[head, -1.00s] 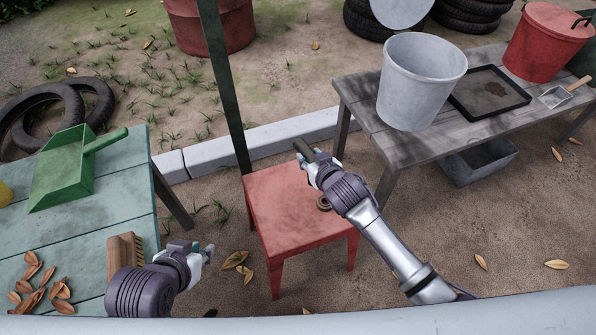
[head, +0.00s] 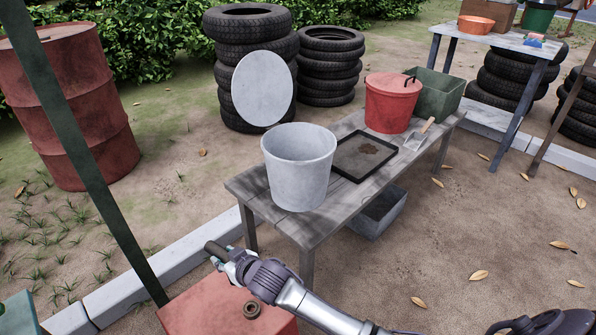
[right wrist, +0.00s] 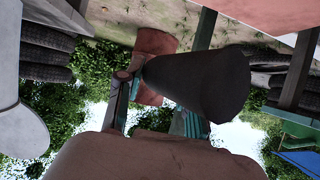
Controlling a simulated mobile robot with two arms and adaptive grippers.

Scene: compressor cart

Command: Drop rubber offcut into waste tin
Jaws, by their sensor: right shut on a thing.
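My right gripper (head: 224,257) is shut on the rubber offcut (head: 213,247), a short dark cylinder. In the right wrist view the offcut (right wrist: 205,80) shows large between the fingers. The gripper holds it above the far edge of the red stool, short of the bench and apart from it. A pale grey, open-topped bucket, which looks like the waste tin (head: 298,175), stands upright on the near end of the grey wooden bench (head: 262,205). Its floor is hidden. My left gripper is out of view.
A dark ring (head: 251,310) lies on the red stool (head: 195,308). A black tray (head: 345,165), a red lidded bin (head: 392,105), a scoop (head: 415,138) and a green box (head: 438,97) share the bench. A slanting dark post (head: 80,150) stands at left. A grey box (head: 375,222) sits under the bench.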

